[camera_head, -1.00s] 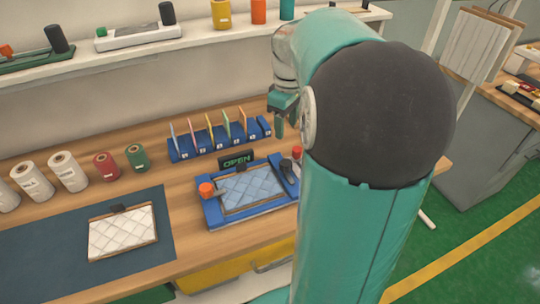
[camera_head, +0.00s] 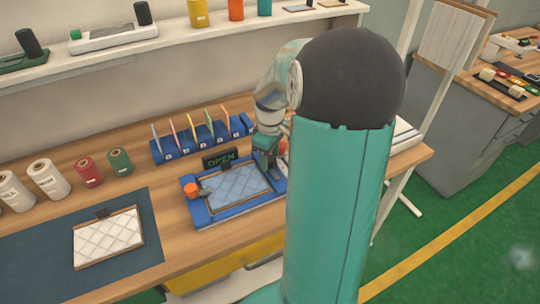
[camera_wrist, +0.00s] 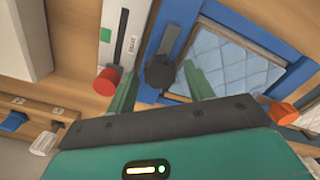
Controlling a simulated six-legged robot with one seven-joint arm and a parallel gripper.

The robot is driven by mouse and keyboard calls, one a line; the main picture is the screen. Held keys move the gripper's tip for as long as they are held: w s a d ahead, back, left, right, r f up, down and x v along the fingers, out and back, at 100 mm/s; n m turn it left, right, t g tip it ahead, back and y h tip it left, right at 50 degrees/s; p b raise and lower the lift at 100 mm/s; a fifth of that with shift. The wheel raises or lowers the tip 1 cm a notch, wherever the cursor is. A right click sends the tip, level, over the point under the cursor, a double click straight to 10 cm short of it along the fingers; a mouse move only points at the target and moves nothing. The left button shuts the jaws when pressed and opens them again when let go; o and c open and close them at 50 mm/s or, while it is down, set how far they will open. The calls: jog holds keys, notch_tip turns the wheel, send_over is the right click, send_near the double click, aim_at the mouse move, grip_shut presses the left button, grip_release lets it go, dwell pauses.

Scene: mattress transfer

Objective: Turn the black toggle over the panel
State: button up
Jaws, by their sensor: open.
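The black toggle's round knob (camera_wrist: 160,72) shows in the wrist view on the blue frame (camera_wrist: 259,32), with a grey lever (camera_wrist: 170,42) running along the frame beside the quilted panel (camera_wrist: 230,62). My gripper (camera_head: 266,163) is open, with its green fingers on either side of the black knob in the wrist view; I cannot tell whether they touch it. In the head view my gripper hides the black toggle at the frame's right side. The pale blue quilted panel (camera_head: 236,186) lies in the frame. An orange-knobbed toggle (camera_head: 191,189) is at the frame's left.
An "OPEN" sign (camera_head: 219,158) stands behind the frame. A blue rack (camera_head: 203,140) of coloured cards is further back. A white device with a red knob (camera_wrist: 106,80) is beside the frame. A white quilted panel (camera_head: 108,238) lies on a dark mat (camera_head: 45,265).

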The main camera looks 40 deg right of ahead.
jog(key=shift+c, duration=0.4)
jog(key=c, duration=0.9)
jog(key=shift+m, duration=0.4)
jog(key=m, duration=0.3)
jog(key=shift+m, duration=0.4)
jog(key=m, duration=1.3)
jog(key=shift+d, duration=0.1)
jog(key=shift+m, duration=0.3)
